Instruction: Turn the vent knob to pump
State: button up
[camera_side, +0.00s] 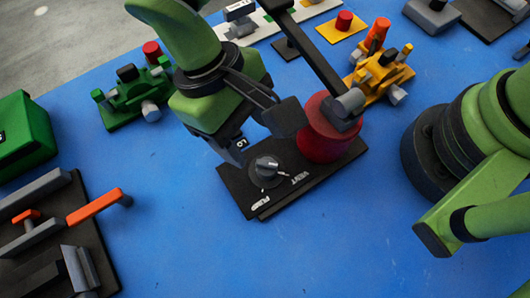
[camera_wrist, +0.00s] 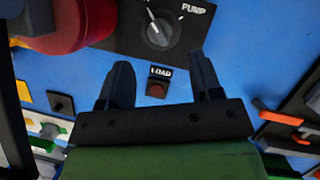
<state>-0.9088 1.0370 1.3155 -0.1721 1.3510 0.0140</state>
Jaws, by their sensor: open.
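The vent knob (camera_side: 266,168) is a grey round knob on a black panel (camera_side: 240,193), with VENT printed to its lower right and PUMP to its lower left in the side view. In the wrist view the knob (camera_wrist: 161,32) has a white line pointing up and slightly left, away from the PUMP label (camera_wrist: 194,9) at upper right. VENT is out of that frame. My gripper (camera_side: 263,137) is open and empty, above and behind the knob in the side view. In the wrist view its fingers (camera_wrist: 160,78) are apart, below the knob, not around it.
A red cylinder (camera_side: 320,135) with a dark lever stands on the panel close to my gripper. A button marked LOAD (camera_wrist: 157,90) shows between my fingers in the wrist view. Green and yellow valve units (camera_side: 385,75) stand behind. Blue table in front of the panel is clear.

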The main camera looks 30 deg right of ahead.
aim_at(264, 161)
jog(key=x, duration=0.7)
jog(key=shift+f, duration=0.1)
jog(key=c, duration=0.9)
